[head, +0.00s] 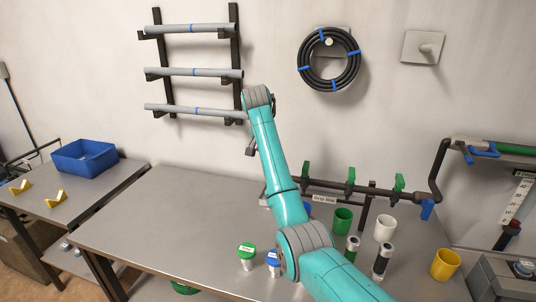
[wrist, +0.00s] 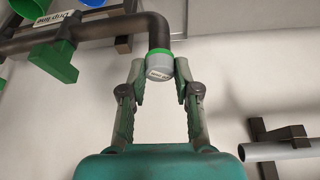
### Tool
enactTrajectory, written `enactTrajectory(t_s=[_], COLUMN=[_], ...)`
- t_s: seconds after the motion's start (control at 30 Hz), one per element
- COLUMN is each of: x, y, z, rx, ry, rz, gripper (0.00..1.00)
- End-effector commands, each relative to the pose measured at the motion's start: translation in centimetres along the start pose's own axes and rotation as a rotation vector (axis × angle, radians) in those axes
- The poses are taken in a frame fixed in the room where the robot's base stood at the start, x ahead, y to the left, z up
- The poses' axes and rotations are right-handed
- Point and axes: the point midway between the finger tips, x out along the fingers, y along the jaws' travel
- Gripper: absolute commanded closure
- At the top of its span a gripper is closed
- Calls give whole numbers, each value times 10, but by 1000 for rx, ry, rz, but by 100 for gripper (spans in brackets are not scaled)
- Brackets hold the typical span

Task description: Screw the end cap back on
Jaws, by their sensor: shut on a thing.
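The end cap (wrist: 159,66) is a small grey cap with a green band and a pale label. In the wrist view it sits at the open end of the dark elbow pipe (wrist: 153,27), in line with it. I cannot tell how far it is threaded on. My gripper (wrist: 160,70) has its two fingers closed on either side of the cap. In the head view my arm hides the cap and most of the gripper. The dark manifold pipe (head: 378,192) with its "Drip line" label (head: 324,198) runs along the back of the bench.
Green valve handles (head: 350,180) stand along the manifold. A green-topped container (head: 247,250), a blue-topped one (head: 272,258), a green cup (head: 342,221), a white cup (head: 385,228) and a yellow cup (head: 445,264) stand on the bench (head: 170,230). The bench's left part is clear.

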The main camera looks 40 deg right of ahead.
Motion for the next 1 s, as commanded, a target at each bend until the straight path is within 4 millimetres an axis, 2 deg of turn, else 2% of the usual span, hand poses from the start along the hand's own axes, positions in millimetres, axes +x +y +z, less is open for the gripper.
enactTrajectory(t_s=[0.17, 0.47, 0.8, 1.0], x=[-2, -2, -2, -2], y=[1, 1, 2, 3], z=[-4, -5, -7, -7], rx=[98, 110, 414, 477], ry=[7, 9, 6, 6], rz=[36, 40, 165, 188], gripper=[100, 100, 100, 100])
